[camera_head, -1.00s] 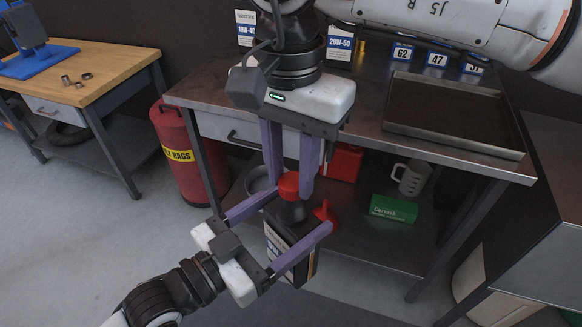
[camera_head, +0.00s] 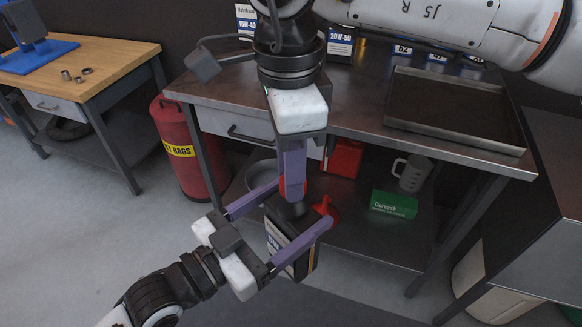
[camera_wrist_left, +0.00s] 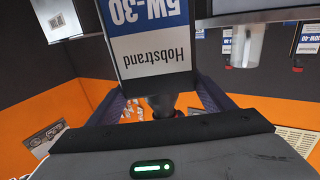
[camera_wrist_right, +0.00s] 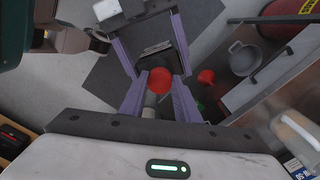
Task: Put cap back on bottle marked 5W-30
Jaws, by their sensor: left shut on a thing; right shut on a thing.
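The dark bottle (camera_head: 276,238) is held upright between the fingers of my left gripper (camera_head: 301,206). In the left wrist view its label (camera_wrist_left: 150,45) reads 5W-30 and Hobstrand, upside down. My right gripper (camera_head: 293,192) points down from above and is shut on the red cap (camera_head: 283,188). The cap is over the bottle's top and looks in line with the neck; I cannot tell whether it is seated. The right wrist view also shows the cap (camera_wrist_right: 160,80) between the fingers, with the bottle below.
A metal workbench (camera_head: 365,100) stands close behind, with a tray (camera_head: 455,110) and 20W-50 bottle (camera_head: 340,42) on top. Its lower shelf holds a red funnel (camera_head: 325,209), green box (camera_head: 393,204) and grey jug (camera_head: 413,172). A red rag bin (camera_head: 180,150) stands left.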

